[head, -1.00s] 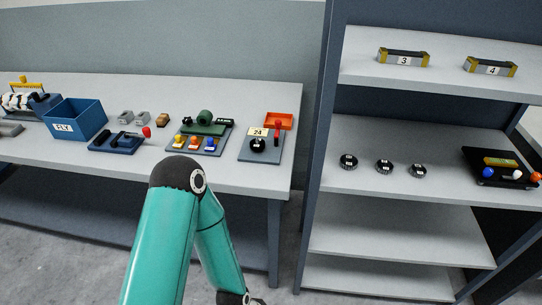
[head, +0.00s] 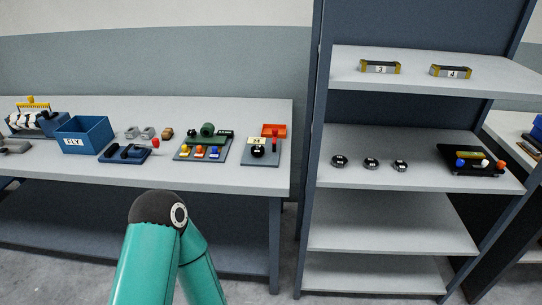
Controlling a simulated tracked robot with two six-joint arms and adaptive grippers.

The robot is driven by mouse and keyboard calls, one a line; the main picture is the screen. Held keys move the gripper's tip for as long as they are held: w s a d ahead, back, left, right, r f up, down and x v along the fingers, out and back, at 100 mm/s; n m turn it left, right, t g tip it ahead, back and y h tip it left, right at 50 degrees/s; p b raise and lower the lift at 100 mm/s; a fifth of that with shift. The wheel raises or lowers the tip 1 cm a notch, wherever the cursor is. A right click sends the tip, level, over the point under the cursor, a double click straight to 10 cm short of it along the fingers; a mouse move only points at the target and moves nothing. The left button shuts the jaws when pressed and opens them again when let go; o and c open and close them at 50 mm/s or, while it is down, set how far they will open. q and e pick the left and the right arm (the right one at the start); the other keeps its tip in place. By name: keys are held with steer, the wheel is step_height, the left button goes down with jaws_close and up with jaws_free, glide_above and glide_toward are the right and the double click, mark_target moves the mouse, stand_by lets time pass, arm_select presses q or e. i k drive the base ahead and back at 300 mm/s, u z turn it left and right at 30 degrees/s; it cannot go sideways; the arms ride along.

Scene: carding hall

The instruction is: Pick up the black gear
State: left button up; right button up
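Three small dark round pieces that look like gears stand in a row on the middle shelf of the rack: a left one (head: 340,161), a middle one (head: 371,163) and a right one (head: 400,166). Each has a small white label too small to read. I cannot tell which one is the black gear. A teal arm of mine with a dark joint rises at the lower centre left, in front of the table. Neither gripper is in view, and nothing of mine touches the gears.
The rack's middle shelf (head: 440,184) also holds a black panel with coloured knobs (head: 472,159). Blocks 3 (head: 380,67) and 4 (head: 450,71) lie above. The table (head: 60,165) bears a blue FLY bin (head: 84,134) and control panels. The lower shelves are empty.

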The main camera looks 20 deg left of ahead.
mark_target(253, 149)
steer(key=u, duration=0.15)
steer(key=i, duration=0.9)
steer(key=z, duration=0.05)
